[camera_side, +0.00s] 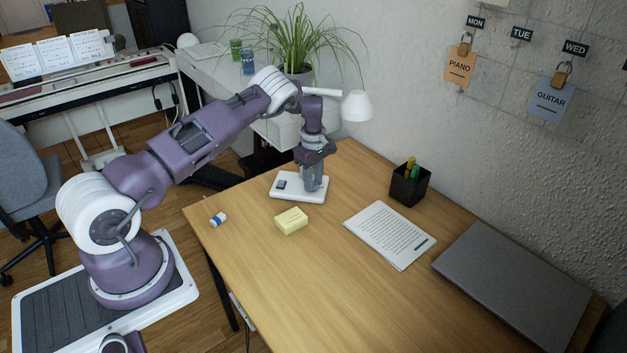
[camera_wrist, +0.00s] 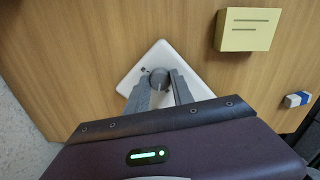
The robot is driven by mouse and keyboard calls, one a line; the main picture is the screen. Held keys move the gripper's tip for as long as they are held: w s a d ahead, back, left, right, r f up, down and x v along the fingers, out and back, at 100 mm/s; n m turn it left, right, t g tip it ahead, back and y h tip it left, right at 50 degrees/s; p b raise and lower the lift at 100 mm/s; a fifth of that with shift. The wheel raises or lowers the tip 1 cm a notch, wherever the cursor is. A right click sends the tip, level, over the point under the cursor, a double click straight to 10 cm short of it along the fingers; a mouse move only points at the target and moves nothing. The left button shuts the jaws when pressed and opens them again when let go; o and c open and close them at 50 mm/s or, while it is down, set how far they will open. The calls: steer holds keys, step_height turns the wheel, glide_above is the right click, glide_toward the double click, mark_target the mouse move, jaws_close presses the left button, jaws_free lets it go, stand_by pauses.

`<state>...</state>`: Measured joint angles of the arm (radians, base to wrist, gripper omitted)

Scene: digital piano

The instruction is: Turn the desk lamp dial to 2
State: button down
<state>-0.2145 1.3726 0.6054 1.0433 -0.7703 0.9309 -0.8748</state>
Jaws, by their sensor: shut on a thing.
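The desk lamp stands on the wooden desk, with a white base (camera_side: 284,194) and a white shade (camera_side: 356,106). Its base also shows in the wrist view (camera_wrist: 131,84). My gripper (camera_side: 314,186) points down over the lamp base. In the wrist view my gripper (camera_wrist: 162,84) has its two fingers on either side of a round grey dial (camera_wrist: 159,76) and is shut on it. A small dark part sits on the base beside the dial. The dial's markings and setting cannot be read.
A yellow block (camera_side: 291,221) and a blue-and-white eraser (camera_side: 218,219) lie near the base. A pen holder (camera_side: 409,184), papers (camera_side: 390,235) and a closed laptop (camera_side: 515,285) are to the right. The front middle of the desk (camera_side: 320,290) is clear.

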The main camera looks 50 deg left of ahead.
steer(key=m, duration=0.3)
steer(key=shift+m, duration=0.3)
steer(key=shift+a+m, duration=0.1)
steer(key=shift+m, duration=1.7)
steer(key=c, duration=1.1)
jaws_free()
step_height(320, 180, up, 7)
steer(key=shift+r, duration=0.1)
